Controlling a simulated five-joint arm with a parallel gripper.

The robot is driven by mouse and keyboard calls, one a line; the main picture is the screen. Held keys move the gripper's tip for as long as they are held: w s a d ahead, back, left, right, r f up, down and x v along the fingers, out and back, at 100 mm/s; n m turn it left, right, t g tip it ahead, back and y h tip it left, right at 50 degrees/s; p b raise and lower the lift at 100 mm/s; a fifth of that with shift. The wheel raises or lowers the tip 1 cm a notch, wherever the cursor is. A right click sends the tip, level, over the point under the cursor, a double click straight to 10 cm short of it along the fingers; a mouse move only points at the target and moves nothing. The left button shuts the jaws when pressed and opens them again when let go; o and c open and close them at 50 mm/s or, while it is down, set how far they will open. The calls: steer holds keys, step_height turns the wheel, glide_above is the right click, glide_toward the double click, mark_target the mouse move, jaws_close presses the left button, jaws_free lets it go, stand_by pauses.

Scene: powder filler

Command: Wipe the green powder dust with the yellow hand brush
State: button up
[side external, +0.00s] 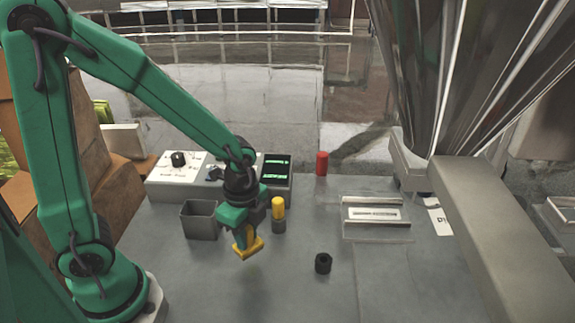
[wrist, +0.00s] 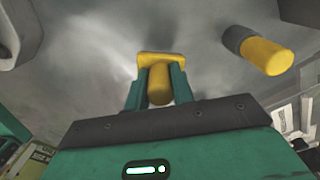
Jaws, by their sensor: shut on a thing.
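My gripper (side external: 244,234) is shut on the yellow hand brush (side external: 250,249), holding it above the grey table with its wide end down. A soft shadow lies on the table below it. In the wrist view, the two green fingers of my gripper (wrist: 160,84) close on the brush handle, and the brush's wide yellow end (wrist: 160,58) points away from me. I cannot make out green powder dust on the table in either view.
A grey open bin (side external: 200,224) stands left of the brush. A yellow-topped grey cylinder (side external: 278,214) stands close on the right. A black ring (side external: 323,263), red cylinder (side external: 321,163) and clear-sided tray (side external: 376,226) lie farther right. Control boxes (side external: 178,178) stand behind. The front table is clear.

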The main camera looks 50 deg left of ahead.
mark_target(245, 253)
step_height(245, 253, down, 3)
steer(key=shift+f, duration=0.75)
steer(key=shift+s+d, duration=0.6)
jaws_close()
steer(key=shift+s+d, duration=0.75)
steer(key=shift+d, duration=0.05)
steer(key=shift+w+a+r, duration=0.1)
steer(key=shift+w+a, duration=0.3)
steer(key=shift+a, duration=0.05)
steer(key=shift+w+a, duration=0.75)
steer(key=shift+w+a+r, duration=0.1)
steer(key=shift+r, duration=0.45)
steer(key=shift+w+a+r, duration=0.1)
steer(key=shift+r, duration=3.3)
